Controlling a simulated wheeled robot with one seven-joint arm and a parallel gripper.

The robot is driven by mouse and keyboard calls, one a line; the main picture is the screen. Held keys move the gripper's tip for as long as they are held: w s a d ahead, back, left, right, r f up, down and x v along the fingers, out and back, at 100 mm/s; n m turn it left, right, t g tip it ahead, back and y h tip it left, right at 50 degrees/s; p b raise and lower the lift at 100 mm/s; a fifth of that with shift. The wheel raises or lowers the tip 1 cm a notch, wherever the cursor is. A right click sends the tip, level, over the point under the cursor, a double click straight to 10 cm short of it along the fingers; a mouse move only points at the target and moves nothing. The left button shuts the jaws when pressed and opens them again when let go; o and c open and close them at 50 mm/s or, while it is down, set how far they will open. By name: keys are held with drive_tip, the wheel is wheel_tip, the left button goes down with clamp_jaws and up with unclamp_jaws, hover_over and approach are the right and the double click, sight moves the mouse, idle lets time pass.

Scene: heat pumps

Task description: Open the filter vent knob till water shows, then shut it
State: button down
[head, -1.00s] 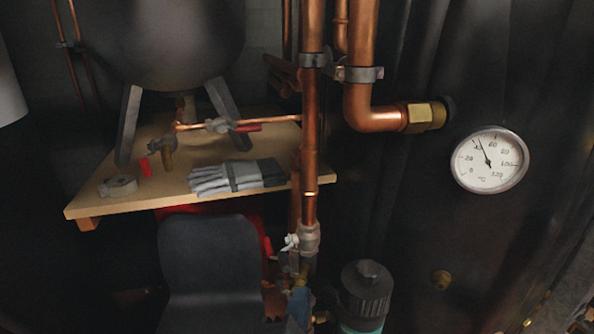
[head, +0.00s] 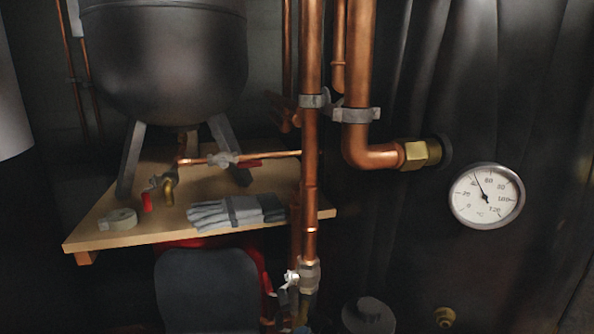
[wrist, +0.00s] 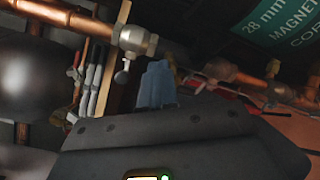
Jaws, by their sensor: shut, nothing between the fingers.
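The magnetic filter shows in the head view as a dark ribbed cap (head: 368,315) at the bottom edge, its body cut off. In the wrist view its teal label (wrist: 285,35) is at the upper right. I cannot make out the vent knob in either view, and no water is visible. My gripper's blue fingers (wrist: 157,75) are together and empty in the middle of the wrist view. They point toward the pipework, beside the filter's label side, apart from it as far as I can tell.
A wooden shelf (head: 110,235) holds grey gloves (head: 235,212) and a tape roll (head: 118,219). A dial gauge (head: 487,196) is at right.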

drive_tip(key=shift+w+d+f, duration=0.4)
drive_tip(key=shift+w+d, duration=0.1)
drive_tip(key=shift+d, duration=0.2)
drive_tip(key=shift+d+f+b, duration=0.15)
drive_tip(key=shift+f+b, duration=0.15)
drive_tip(key=shift+b, duration=0.15)
drive_tip(key=shift+s+d+f, duration=0.1)
drive_tip(key=shift+s+f, duration=0.05)
drive_tip(key=shift+f, duration=0.15)
drive_tip(key=shift+d+r+p, duration=0.15)
drive_tip(key=shift+d+p, duration=0.1)
drive_tip(key=shift+p, duration=0.05)
drive_tip(key=v, duration=0.6)
drive_tip(key=shift+a+r+p, duration=0.2)
drive_tip(key=shift+a+p, duration=0.05)
drive_tip(key=shift+p, duration=0.1)
drive_tip(key=shift+a+b, duration=0.1)
drive_tip(key=shift+b, duration=0.25)
